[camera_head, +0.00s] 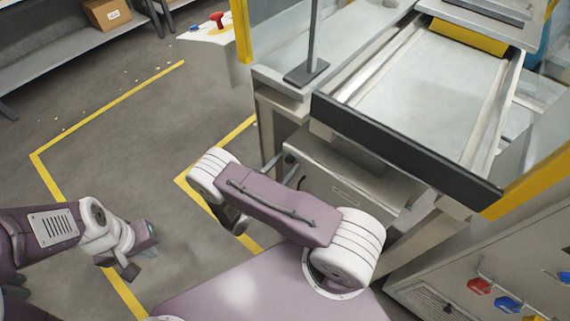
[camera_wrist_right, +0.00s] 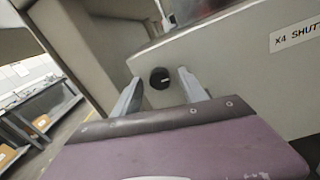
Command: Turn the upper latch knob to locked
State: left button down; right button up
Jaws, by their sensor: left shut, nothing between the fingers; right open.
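In the right wrist view a round black knob (camera_wrist_right: 160,78) with a short pale mark sits on a grey panel (camera_wrist_right: 225,65). The mark lies near horizontal, slightly tilted. My right gripper (camera_wrist_right: 160,76) is open, with one finger to each side of the knob in the picture. I see no contact, and cannot tell how far past the knob the tips reach. My left gripper (camera_head: 130,269) is shut and empty over the floor at lower left.
A label (camera_wrist_right: 300,33), partly cut off, is right of the knob. The machine's dark-edged table (camera_head: 400,150) stands above a grey cabinet front (camera_head: 350,185). A pedestal with a red button (camera_head: 217,18) is behind. Floor at left (camera_head: 110,130) is clear.

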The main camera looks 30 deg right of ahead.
grip_shut()
dwell(0.3)
jog(key=n, duration=0.8)
jog(key=shift+r+p, duration=0.1)
jog(key=shift+p, duration=0.25)
jog(key=n, duration=0.4)
jog(key=shift+w+n+g+y, duration=0.1)
jog(key=shift+n+g+y, duration=0.2)
jog(key=shift+n, duration=2.3)
